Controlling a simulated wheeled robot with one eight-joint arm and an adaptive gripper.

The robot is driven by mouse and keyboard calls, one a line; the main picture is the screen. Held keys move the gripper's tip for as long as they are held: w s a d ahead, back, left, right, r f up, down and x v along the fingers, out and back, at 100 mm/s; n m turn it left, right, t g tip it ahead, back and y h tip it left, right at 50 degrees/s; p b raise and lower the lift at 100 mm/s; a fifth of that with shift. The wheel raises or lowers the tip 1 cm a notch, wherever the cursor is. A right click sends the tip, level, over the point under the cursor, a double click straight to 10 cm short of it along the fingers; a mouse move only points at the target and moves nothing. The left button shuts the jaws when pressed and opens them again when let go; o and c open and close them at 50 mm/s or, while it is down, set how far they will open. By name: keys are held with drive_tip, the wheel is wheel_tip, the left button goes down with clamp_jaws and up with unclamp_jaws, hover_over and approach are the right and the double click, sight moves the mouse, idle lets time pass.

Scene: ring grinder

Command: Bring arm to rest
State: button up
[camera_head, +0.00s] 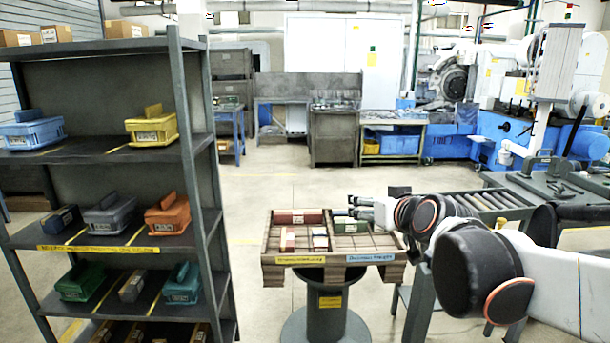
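My arm (470,265) reaches in from the right edge of the head view, a white link with black joints and orange rings. My gripper (352,208) is at its far end, pointing left over the right part of a divided wooden tray (270,262). It is small here, and I cannot tell whether its fingers are open or shut.
The tray stands on a grey pedestal (328,315), with red and white blocks (290,240) in its left half. A shelf rack (190,150) with coloured bins stands at left. A roller conveyor (490,199) is behind my arm. The floor beyond the tray (275,185) is clear.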

drive_tip(key=s+d+f+g, duration=0.1)
drive_tip(key=s+f+g, duration=0.1)
drive_tip(key=s+f, duration=0.3)
drive_tip(key=s+d+f+m+g+h, duration=0.1)
drive_tip(key=s+f, duration=0.4)
drive_tip(key=s, duration=0.8)
drive_tip(key=s+d+f+g+h, duration=0.1)
drive_tip(key=s+d+f+g, duration=0.2)
drive_tip(key=s, duration=0.6)
wheel_tip(320, 180, down, 2)
drive_tip(key=shift+f+m+g, duration=0.1)
drive_tip(key=shift+m+g, duration=0.3)
drive_tip(key=shift+g, duration=0.1)
drive_tip(key=shift+s, duration=0.1)
